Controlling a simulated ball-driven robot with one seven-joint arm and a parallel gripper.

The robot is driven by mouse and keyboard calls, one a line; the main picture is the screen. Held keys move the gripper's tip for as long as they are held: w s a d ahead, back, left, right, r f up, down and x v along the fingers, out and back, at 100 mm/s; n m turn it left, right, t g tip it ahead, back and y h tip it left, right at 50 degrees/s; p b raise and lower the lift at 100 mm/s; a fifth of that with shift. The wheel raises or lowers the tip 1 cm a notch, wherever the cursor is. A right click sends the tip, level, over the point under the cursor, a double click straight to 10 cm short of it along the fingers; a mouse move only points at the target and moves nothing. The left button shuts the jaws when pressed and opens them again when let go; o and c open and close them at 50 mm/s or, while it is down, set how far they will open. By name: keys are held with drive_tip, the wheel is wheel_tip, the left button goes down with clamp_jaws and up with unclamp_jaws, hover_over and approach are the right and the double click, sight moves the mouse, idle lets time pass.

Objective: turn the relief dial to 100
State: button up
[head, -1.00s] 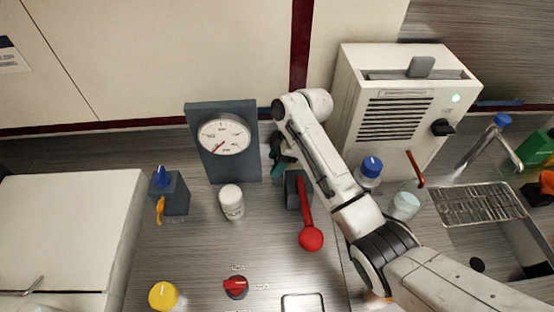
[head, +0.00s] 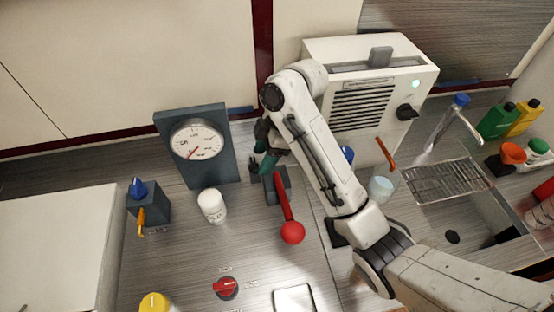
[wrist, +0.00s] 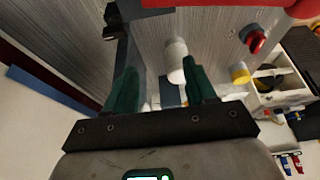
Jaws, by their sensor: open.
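A red dial knob (head: 226,287) with small labels around it sits low on the worktop; it also shows in the wrist view (wrist: 255,40). The label text is too small to read, so I cannot confirm it is the relief dial. A blue knob (head: 137,188) tops a grey box with an orange lever at the left. A round gauge (head: 197,139) on a dark panel has a red needle pointing down left. My gripper (head: 263,150) is open, right of the gauge panel and behind the red-balled lever (head: 290,229). Its green fingers (wrist: 160,88) appear empty.
A yellow-capped jar (head: 155,303) is at the bottom left. A white heater-like box (head: 370,85) stands behind my arm. A sink rack (head: 450,181) is right.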

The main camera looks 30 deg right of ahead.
drive_tip(key=s+r, duration=0.2)
drive_tip(key=s, duration=0.4)
drive_tip(key=shift+r, duration=0.15)
idle(0.7)
drive_tip(key=shift+s, duration=0.1)
